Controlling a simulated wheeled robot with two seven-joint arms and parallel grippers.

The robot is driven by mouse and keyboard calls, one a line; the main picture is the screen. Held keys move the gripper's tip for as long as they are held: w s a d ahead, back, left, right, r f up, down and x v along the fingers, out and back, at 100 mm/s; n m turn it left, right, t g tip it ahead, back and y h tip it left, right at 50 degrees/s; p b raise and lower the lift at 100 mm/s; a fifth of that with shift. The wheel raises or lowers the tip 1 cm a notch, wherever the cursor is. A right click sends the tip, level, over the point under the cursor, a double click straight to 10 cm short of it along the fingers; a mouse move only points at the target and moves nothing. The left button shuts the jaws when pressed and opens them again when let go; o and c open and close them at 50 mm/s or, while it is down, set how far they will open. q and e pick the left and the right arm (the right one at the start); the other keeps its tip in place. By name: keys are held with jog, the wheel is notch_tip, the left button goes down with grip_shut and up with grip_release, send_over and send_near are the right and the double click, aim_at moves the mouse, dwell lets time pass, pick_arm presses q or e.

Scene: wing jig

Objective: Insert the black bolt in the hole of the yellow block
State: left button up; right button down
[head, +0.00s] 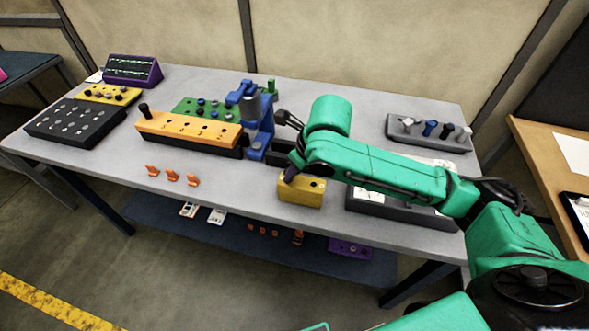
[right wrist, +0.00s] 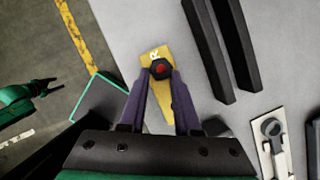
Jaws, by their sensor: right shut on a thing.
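The yellow block (head: 300,195) sits near the front edge of the table, with a dark hole visible in its top toward the right. My right gripper (head: 291,172) reaches down over the block's left part. In the right wrist view, its purple fingers (right wrist: 159,80) are shut on the black bolt (right wrist: 160,69), whose dark head has a red centre. The yellow block (right wrist: 183,105) lies beneath the fingers there. The bolt's shank and tip are hidden, so I cannot tell whether it is in a hole. My left gripper does not show clearly.
An orange block (head: 190,130) with a black knob stands left of the yellow block, with a blue clamp fixture (head: 259,130) beside it. Three small orange clips (head: 172,175) lie at the front edge. A dark grey tray (head: 405,207) is to the right, under my arm.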

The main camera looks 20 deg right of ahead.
jog(key=shift+f, duration=0.65)
jog(key=c, duration=0.5)
grip_release()
jog(key=shift+c, duration=0.2)
jog(key=v, duration=1.4)
jog(key=shift+r, duration=0.3)
jog(key=shift+s, duration=0.1)
